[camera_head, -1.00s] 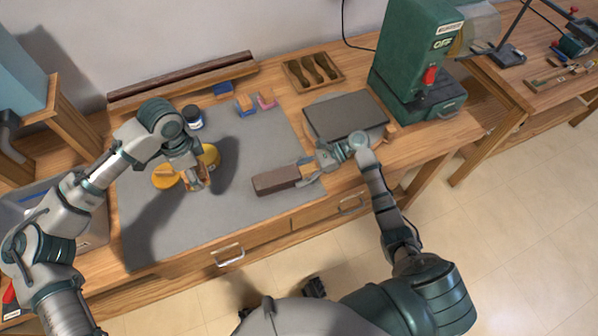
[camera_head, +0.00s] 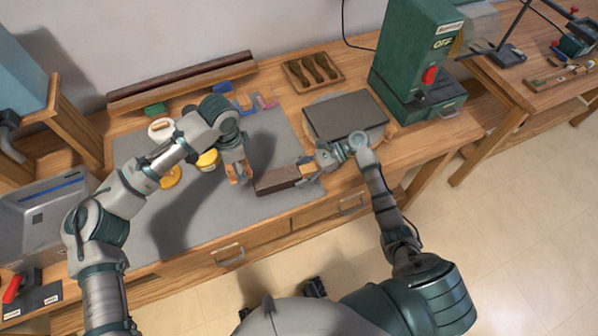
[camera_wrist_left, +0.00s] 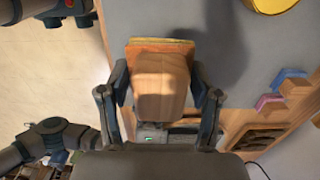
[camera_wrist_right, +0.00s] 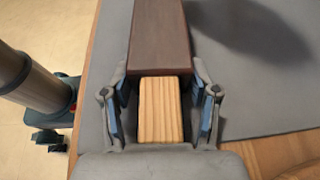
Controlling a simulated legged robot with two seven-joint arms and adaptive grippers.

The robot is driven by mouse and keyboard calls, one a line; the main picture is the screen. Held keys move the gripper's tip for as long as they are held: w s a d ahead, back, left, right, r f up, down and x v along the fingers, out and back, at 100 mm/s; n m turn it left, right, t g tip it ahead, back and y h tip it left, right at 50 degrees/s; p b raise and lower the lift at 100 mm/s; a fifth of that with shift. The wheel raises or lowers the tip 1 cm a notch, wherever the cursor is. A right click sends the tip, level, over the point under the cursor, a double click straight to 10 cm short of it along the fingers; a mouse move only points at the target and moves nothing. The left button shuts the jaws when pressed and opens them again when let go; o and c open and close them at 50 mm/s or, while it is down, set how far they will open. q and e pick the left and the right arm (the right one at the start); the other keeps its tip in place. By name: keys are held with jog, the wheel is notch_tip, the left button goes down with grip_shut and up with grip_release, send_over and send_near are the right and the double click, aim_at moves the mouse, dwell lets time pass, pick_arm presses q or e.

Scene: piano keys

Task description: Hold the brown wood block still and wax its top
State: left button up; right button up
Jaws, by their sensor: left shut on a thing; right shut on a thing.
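The brown wood block (camera_head: 276,181) lies on the grey mat, its long side running left to right. My right gripper (camera_head: 309,168) is shut on the pale wood piece (camera_wrist_right: 160,110) at the block's right end. The dark top (camera_wrist_right: 160,38) reaches away beyond the fingers in the right wrist view. My left gripper (camera_head: 238,172) is shut on a wooden applicator (camera_wrist_left: 162,85) with a yellowish pad along its far edge. It is close to the block's left end; contact cannot be told. The yellow wax tin (camera_head: 208,161) and a yellow lid (camera_head: 171,178) are behind my left arm.
A dark flat plate (camera_head: 345,115) and a green machine (camera_head: 412,60) stand right of the mat. A wooden tray (camera_head: 312,70) and small blue and pink blocks (camera_head: 265,102) are at the back. The front mat is clear.

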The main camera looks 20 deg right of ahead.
aim_at(260, 182)
pick_arm(q)
jog(key=d+f, duration=0.1)
jog(key=d, duration=0.3)
jog(key=d+f, duration=0.1)
jog(key=d, duration=0.4)
jog(key=s+d+f, duration=0.1)
jog(key=d, duration=0.4)
jog(key=shift+d+f, duration=0.15)
jog(key=shift+f, duration=0.25)
jog(key=shift+f, duration=0.1)
jog(key=shift+f, duration=1.8)
jog(key=shift+f, duration=0.6)
jog(key=shift+w+a+r, duration=0.1)
jog(key=shift+a, duration=1.55)
jog(key=shift+w+a, duration=0.2)
jog(key=shift+a, duration=3)
